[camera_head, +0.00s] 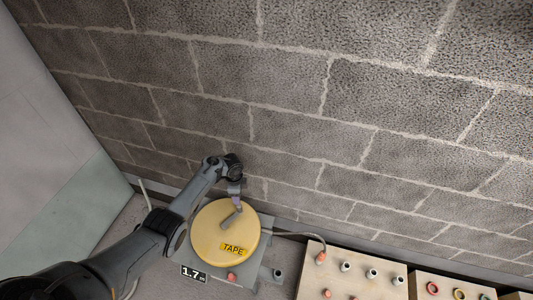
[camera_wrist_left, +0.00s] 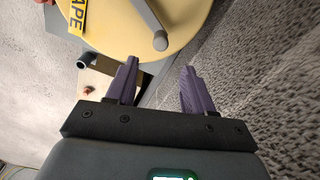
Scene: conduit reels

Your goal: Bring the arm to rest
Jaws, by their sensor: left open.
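My left arm (camera_head: 150,235) comes in from the lower left of the head view, and its gripper (camera_head: 236,194) is at the far edge of a yellow reel (camera_head: 208,240) labelled TAPE. The reel has a grey crank handle (camera_head: 231,218) near its middle. In the left wrist view the purple fingers of my left gripper (camera_wrist_left: 160,68) are spread apart with nothing between them. The crank's end knob (camera_wrist_left: 160,41) shows just beyond the fingertips, apart from them. The reel's yellow face (camera_wrist_left: 115,30) fills the top there. My right gripper is not in view.
A block wall (camera_head: 310,110) rises close behind the reel. The reel sits on a grey base (camera_head: 264,265) with a "1.7" sign (camera_head: 193,273). A grey cable (camera_head: 295,234) runs right to a pale board (camera_head: 345,285) with several fittings. A second board (camera_head: 415,285) stands farther right.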

